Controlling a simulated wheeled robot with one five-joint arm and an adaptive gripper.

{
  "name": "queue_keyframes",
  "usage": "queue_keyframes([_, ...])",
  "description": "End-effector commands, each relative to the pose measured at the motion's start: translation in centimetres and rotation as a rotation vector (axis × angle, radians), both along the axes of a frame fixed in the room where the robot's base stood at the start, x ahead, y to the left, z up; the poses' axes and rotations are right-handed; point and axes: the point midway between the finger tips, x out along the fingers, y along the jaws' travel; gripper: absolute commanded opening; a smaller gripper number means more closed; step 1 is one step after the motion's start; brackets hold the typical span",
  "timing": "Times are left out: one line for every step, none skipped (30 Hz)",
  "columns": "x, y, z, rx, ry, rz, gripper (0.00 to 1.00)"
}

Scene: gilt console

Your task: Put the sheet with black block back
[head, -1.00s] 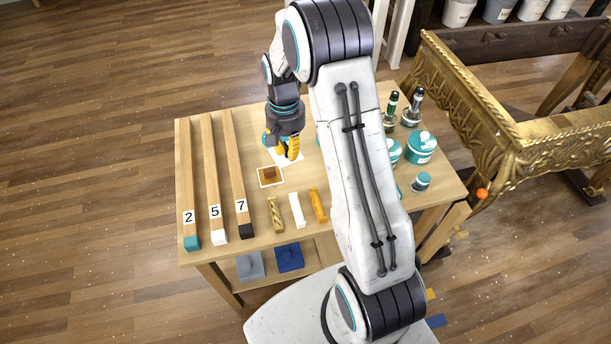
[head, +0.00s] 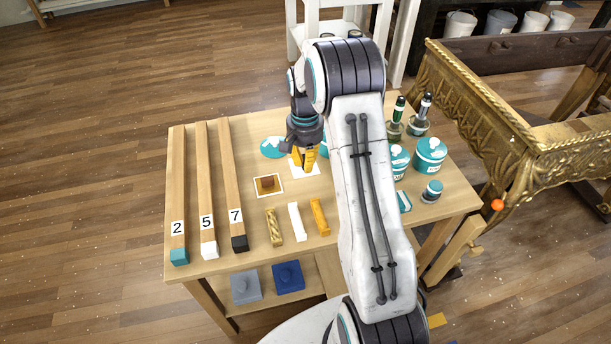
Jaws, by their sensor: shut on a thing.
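My gripper (head: 307,168) has yellow fingers and points down over the back middle of the table. It is shut at a white-edged sheet (head: 296,171), which shows in part around the fingertips. The fingers cover the sheet's middle, so I cannot see a black block on it. I cannot tell whether the sheet touches the tabletop. Another white-edged sheet with a brown block (head: 267,184) lies on the table, to the left and nearer the front.
Three long wooden bars, one black-ended (head: 239,243), lie at the table's left. Three short pieces, including a white one (head: 297,222), lie in front. A teal disc (head: 273,147) is left of my gripper. Teal jars (head: 431,154) and bottles stand right. A gilt console (head: 470,105) stands beyond.

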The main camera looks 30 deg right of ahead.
Motion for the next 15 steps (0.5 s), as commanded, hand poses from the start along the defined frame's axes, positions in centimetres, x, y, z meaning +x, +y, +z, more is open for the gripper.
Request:
queue_keyframes([0.0,0.0,-0.5,0.0,0.0,0.0,0.0])
queue_keyframes([0.0,0.0,-0.7,0.0,0.0,0.0,0.0])
queue_keyframes([0.0,0.0,-0.8,0.0,0.0,0.001,0.0])
queue_keyframes([0.0,0.0,-0.9,0.0,0.0,0.001,0.0])
queue_keyframes([0.0,0.0,-1.0,0.0,0.0,0.001,0.0])
queue_keyframes([0.0,0.0,-1.1,0.001,0.001,0.001,0.0])
queue_keyframes([0.0,0.0,-1.3,0.0,0.001,0.001,0.0])
queue_keyframes([0.0,0.0,-1.5,0.0,0.001,0.001,0.0])
queue_keyframes([0.0,0.0,-1.8,0.0,0.001,0.001,0.0])
queue_keyframes([0.0,0.0,-2.0,0.0,0.001,0.001,0.0])
queue_keyframes([0.0,0.0,-2.4,0.0,0.001,0.001,0.0])
queue_keyframes([-0.1,0.0,-2.8,0.001,0.002,0.001,0.0])
queue_keyframes([0.0,0.0,-3.2,0.001,0.002,0.001,0.0])
queue_keyframes([0.0,0.0,-3.6,0.001,0.002,0.001,0.0])
queue_keyframes([0.0,0.0,-4.0,0.001,0.002,0.001,0.0])
